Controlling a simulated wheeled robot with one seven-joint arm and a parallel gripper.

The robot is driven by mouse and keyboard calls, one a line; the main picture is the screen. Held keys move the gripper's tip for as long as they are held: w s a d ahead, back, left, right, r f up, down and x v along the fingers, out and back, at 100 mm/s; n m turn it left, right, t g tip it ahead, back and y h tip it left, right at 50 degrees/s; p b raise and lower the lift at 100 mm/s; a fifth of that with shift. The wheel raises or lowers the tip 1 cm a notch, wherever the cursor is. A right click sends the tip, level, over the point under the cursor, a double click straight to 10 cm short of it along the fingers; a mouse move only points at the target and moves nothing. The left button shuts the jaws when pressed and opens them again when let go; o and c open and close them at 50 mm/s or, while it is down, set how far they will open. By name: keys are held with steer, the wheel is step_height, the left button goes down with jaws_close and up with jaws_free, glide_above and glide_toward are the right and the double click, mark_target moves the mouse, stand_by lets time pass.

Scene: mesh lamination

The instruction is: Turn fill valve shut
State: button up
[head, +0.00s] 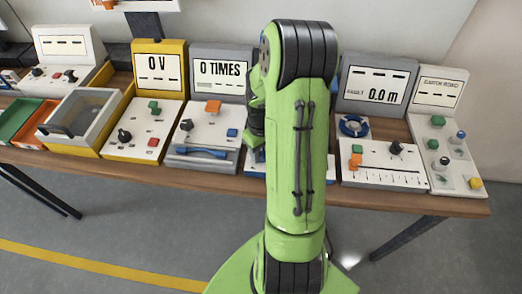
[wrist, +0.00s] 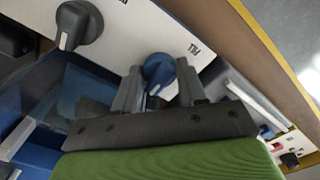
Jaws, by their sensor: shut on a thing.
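A larger grey knob (wrist: 80,25) sits left of the blue one, near a clear blue-tinted container (wrist: 85,85). In the head view, a "0 TIMES" station (head: 221,72) stands left of my arm and a "0.0 m" station (head: 375,84) right.

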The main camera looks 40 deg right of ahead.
mark_target(261, 151)
steer(key=o, duration=1)
steer(key=shift+o, duration=0.2)
steer(key=shift+r, duration=0.1)
step_height(261, 151, up, 16)
steer(key=p, duration=0.3)
steer(key=shift+f, duration=0.2)
steer(key=s+a+r+t+h, duration=0.1)
steer(key=s+a+r+t, duration=0.1)
steer(key=a+r, duration=0.65)
steer(key=s+a+n+t+y, duration=0.1)
steer(key=s+a+t, duration=0.2)
steer(key=s+a, duration=0.6)
steer(key=a, duration=0.3)
steer(key=shift+s+r+t, duration=0.2)
steer(key=shift+r+t, duration=0.05)
steer(key=shift+t, duration=0.05)
